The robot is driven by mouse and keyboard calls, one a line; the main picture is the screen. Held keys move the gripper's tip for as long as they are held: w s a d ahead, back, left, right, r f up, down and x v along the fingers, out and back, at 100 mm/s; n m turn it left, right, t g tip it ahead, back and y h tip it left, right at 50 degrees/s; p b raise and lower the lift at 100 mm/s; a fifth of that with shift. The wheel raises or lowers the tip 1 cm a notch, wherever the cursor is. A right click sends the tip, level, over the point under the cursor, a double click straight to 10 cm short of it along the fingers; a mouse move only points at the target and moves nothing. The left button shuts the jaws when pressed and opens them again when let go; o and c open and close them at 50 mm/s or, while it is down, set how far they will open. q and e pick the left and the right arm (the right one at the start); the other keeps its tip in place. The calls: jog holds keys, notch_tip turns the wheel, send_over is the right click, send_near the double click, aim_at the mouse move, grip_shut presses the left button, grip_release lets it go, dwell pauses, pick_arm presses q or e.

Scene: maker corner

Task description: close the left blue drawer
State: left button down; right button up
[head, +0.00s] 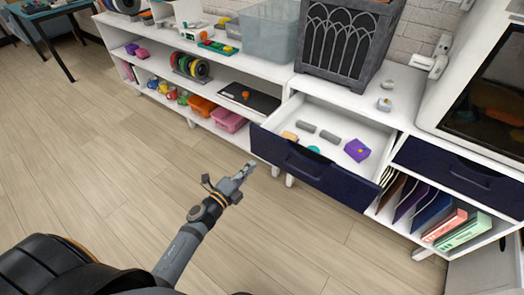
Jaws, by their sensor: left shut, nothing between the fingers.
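The left blue drawer (312,168) stands pulled out of the white cabinet, with its dark blue front toward me. Inside it lie two grey bars, a purple box (357,150), an orange block (289,136) and a teal item partly hidden by the front. My left gripper (245,170) is shut and empty. In the picture it is just left of and below the drawer front's left end, and appears apart from it. My right gripper is not in view.
The right blue drawer (462,176) looks shut. A dark grey case (347,42) stands on the cabinet top behind the open drawer. Low shelves to the left hold spools, mugs and bins. The wooden floor (130,150) in front is clear.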

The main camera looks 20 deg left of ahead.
aim_at(267, 149)
pick_arm(q)
jog(key=x, duration=0.6)
jog(key=shift+w+d, duration=0.15)
jog(key=shift+w, duration=0.3)
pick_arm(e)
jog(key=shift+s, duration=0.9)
pick_arm(q)
jog(key=shift+w, duration=0.1)
